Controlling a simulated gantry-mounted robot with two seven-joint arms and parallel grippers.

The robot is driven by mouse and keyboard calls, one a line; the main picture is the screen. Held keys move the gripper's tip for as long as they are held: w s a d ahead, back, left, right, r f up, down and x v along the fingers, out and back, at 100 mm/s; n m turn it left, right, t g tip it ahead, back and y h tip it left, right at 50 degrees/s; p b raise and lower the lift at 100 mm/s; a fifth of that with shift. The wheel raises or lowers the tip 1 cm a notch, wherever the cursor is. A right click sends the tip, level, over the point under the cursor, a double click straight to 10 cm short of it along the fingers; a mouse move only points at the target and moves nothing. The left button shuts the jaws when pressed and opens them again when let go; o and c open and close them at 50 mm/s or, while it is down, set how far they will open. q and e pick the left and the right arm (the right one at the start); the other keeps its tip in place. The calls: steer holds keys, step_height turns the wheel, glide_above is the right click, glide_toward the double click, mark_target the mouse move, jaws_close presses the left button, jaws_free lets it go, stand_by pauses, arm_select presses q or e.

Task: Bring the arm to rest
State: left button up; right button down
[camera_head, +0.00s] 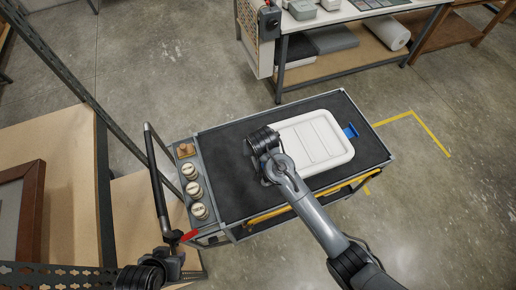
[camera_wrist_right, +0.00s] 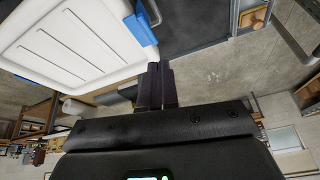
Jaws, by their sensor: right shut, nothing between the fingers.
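My right arm (camera_head: 318,218) reaches in from the lower right over the cart, its wrist above the left edge of a white tray (camera_head: 326,150). In the right wrist view my right gripper (camera_wrist_right: 160,70) has its fingers together with nothing between them. The white tray (camera_wrist_right: 65,40) and its blue clip (camera_wrist_right: 140,29) show beyond the fingertips there. My left gripper (camera_head: 173,258) is at the lower left, by the cart's handle end; its fingers are too small and dark to read.
The cart's dark top (camera_head: 228,182) carries the tray. Several round white-topped items (camera_head: 193,189) sit in its left end strip. A black handle (camera_head: 155,180) rises at that end. A shelf rack (camera_head: 75,75) stands left, a workbench (camera_head: 340,14) behind. Floor is clear at right.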

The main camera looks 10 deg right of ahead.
steer(key=s+d+f+g+p, duration=0.1)
steer(key=s+d+f, duration=0.1)
steer(key=s+f, duration=0.35)
steer(key=s+d+f+m+g, duration=0.1)
steer(key=s+d+f, duration=0.15)
steer(key=s, duration=0.65)
steer(key=s+d+f+g+p, duration=0.1)
steer(key=s+d+f+g, duration=0.1)
steer(key=s+f, duration=0.35)
steer(key=s+d+r, duration=0.6)
steer(key=s, duration=0.5)
steer(key=w+d+r+n+t, duration=0.1)
steer(key=d+r+n+t, duration=0.1)
steer(key=r, duration=0.8)
steer(key=shift+d+n+t+p, duration=0.4)
steer(key=shift+d+n, duration=0.2)
steer(key=shift+n, duration=0.1)
